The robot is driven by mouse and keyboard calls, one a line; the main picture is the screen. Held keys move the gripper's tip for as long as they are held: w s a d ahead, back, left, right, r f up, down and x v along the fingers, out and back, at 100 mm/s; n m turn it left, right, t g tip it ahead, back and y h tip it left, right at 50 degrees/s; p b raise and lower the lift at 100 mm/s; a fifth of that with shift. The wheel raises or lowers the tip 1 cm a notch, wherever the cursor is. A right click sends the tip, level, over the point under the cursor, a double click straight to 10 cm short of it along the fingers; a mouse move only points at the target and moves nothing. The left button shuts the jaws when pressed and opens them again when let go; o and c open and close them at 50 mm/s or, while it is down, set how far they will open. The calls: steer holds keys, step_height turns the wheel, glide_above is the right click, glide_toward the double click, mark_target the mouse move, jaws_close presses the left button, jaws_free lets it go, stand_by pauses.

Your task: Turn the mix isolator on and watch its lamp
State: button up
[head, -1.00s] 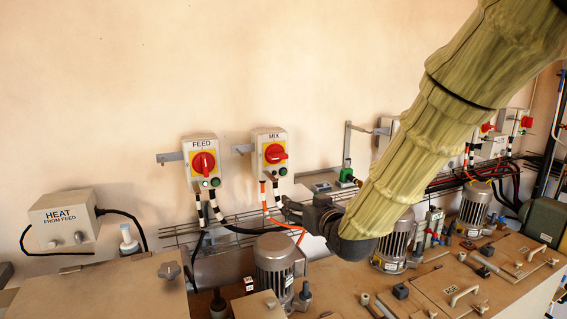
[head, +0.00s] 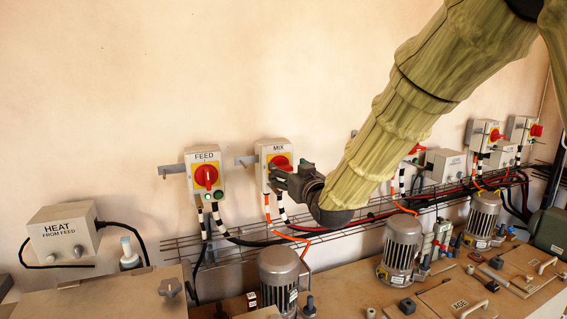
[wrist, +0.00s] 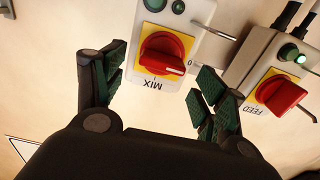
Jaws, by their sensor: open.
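The mix isolator (head: 266,151) is a pale wall box with a red rotary knob on a yellow plate. Its red knob (wrist: 163,54) shows upside down in the wrist view, its handle lying roughly sideways with the white mark toward the 0. The mix lamp (wrist: 178,6) at the top edge looks dark green and unlit. My gripper (head: 279,177) is in front of the lower part of the mix box, hiding its lamp in the head view. In the wrist view my gripper (wrist: 160,72) is open, its fingers on either side of the knob, apparently not touching it.
The feed isolator (head: 204,174) is close on the left, its handle upright; its lamp (wrist: 301,59) glows green. Cables and a wire tray (head: 185,242) run below. A heat box (head: 62,233) is at far left; motors (head: 279,272) stand on the bench.

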mark_target(285, 168)
steer(key=shift+p+x, duration=0.65)
steer(key=shift+x, duration=1.25)
steer(key=shift+c, duration=0.4)
steer(key=c, duration=0.9)
